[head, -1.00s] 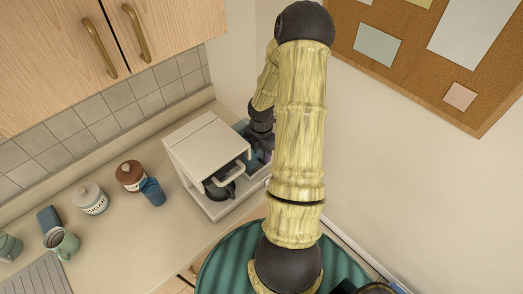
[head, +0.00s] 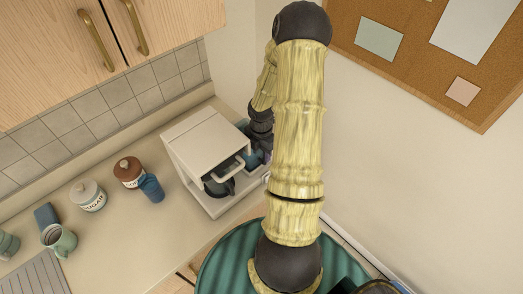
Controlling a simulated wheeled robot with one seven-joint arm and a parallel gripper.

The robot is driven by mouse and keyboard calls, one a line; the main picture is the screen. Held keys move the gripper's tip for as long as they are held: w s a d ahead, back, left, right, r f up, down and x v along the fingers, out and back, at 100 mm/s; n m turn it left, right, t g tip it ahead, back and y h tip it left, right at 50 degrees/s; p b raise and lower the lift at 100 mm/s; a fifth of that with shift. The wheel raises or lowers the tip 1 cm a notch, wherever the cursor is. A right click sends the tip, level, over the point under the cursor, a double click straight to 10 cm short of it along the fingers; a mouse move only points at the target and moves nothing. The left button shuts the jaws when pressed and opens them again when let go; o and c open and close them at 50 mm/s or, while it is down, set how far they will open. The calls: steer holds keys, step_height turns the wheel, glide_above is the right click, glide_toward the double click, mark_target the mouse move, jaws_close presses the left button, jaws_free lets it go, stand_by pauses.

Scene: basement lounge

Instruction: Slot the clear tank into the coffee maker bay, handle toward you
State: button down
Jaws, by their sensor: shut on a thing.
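The white coffee maker (head: 204,142) stands on the counter near the wall corner. A dark carafe (head: 218,186) sits in its front opening, below a pale loop-shaped bar (head: 229,168). My gripper (head: 257,157) is at the right side of the coffee maker, largely hidden by the machine and my own arm. It is shut on the clear tank, of which only a bluish see-through part (head: 244,127) shows beside the machine's right edge. I cannot tell which way the tank's handle faces or how far the tank sits in the bay.
A blue cup (head: 151,188), a brown-lidded jar (head: 129,172), a white sugar jar (head: 88,196) and a green mug (head: 60,240) stand left on the counter (head: 140,236). Wall cabinets (head: 60,50) hang above. The wall with a corkboard (head: 410,75) bounds the right side.

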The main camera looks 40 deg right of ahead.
steer(key=shift+f, duration=0.15)
stand_by(0.3)
jaws_free()
stand_by(0.7)
steer(key=shift+r+p, duration=0.4)
steer(key=shift+r, duration=0.05)
steer(key=shift+r+p, duration=3.3)
steer(key=shift+p, duration=0.1)
